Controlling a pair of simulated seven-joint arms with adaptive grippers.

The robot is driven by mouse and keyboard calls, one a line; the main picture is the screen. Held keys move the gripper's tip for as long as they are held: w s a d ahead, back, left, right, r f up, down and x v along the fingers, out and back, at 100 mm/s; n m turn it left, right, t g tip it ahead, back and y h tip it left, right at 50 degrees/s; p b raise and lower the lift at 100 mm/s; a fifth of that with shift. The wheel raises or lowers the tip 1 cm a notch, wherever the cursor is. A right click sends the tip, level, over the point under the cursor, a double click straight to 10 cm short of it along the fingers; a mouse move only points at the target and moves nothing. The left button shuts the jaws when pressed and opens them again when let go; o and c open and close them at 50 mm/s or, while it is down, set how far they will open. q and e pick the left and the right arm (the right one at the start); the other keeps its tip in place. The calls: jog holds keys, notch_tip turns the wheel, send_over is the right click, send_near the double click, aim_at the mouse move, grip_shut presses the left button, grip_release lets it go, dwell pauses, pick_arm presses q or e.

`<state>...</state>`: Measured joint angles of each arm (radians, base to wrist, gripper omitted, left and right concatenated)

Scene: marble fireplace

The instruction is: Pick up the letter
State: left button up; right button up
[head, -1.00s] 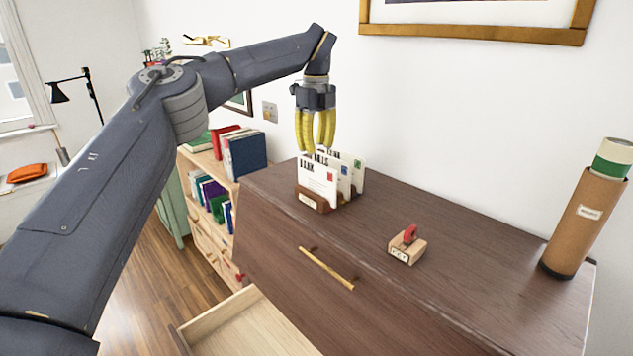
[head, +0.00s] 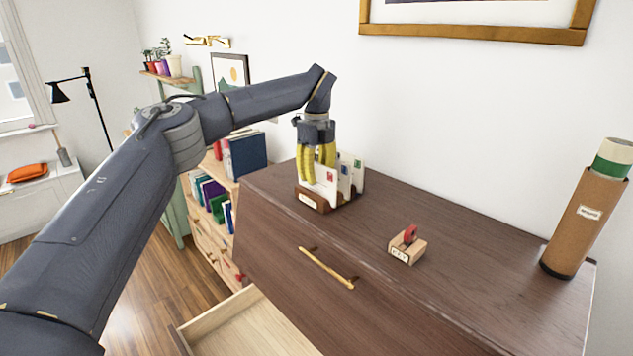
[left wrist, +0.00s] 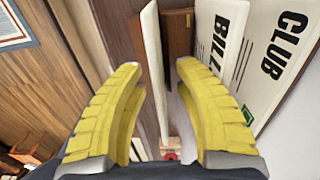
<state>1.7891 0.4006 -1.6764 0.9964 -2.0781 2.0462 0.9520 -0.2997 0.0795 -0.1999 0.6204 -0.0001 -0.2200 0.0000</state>
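Several white letters stand upright in a small brown wooden holder (head: 311,200) on the dresser top. The front letter (head: 328,192) has a red stamp and is partly covered by my fingers. My left gripper (head: 317,178) is lowered over it, yellow fingers pointing down. In the left wrist view the fingers (left wrist: 158,75) are apart, and the front letter (left wrist: 153,65) shows edge-on between them, with gaps on the sides. Behind it are letters marked BILL (left wrist: 220,40) and CLUB (left wrist: 278,60). My right gripper is not in view.
A wooden stamp block with a red handle (head: 407,246) lies right of the holder on the dark dresser (head: 460,240). A brown tube (head: 582,225) stands at the far right. An open drawer (head: 245,325) is below. A bookshelf (head: 215,200) stands left, and the wall is behind.

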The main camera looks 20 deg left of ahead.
pick_arm(q)
jog(key=shift+f, duration=0.2)
grip_shut()
jog(key=shift+r, duration=0.15)
dwell(0.4)
